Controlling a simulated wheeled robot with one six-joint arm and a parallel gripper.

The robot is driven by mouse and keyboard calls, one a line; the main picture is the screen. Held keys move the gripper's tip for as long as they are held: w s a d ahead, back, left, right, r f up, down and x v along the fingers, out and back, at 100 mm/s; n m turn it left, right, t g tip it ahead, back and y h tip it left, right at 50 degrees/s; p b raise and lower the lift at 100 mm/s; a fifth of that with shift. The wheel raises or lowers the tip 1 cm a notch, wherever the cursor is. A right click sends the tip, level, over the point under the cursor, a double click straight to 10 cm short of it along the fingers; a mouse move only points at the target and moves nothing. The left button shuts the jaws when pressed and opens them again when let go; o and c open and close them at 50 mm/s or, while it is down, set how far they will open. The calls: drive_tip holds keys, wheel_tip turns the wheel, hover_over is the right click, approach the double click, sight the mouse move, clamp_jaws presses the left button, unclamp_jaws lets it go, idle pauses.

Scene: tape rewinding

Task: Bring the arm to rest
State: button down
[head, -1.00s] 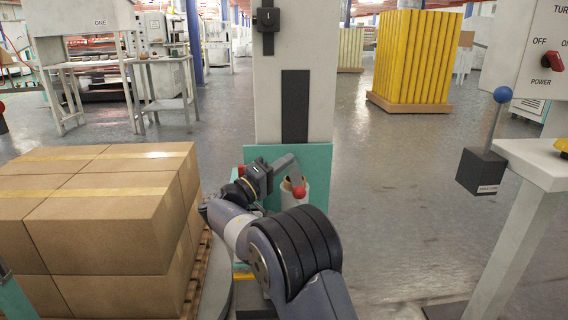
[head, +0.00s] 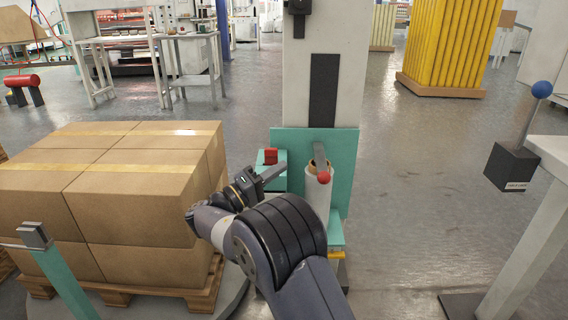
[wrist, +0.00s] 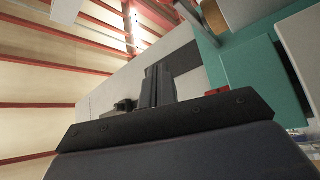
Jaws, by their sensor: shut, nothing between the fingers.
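My arm reaches up from the bottom of the head view and bends to the left. My gripper (head: 277,168) is shut and empty, with its fingers pointing right towards the teal machine plate (head: 346,170). It also shows in the wrist view (wrist: 158,78), where the dark fingers lie together. A gap appears to lie between the fingertips and the red-tipped lever (head: 324,177) on the machine. A pale roll (head: 316,205) stands upright below and behind that lever.
Stacked cartons (head: 110,190) on a wooden pallet (head: 205,297) stand close on the left. A small red part (head: 270,156) sits on the machine behind my gripper. A blue-knobbed lever (head: 541,90) rises at the right.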

drive_tip(key=b+x, duration=0.2)
drive_tip(key=x, duration=0.9)
drive_tip(key=shift+b, duration=0.35)
drive_tip(key=shift+a, duration=0.1)
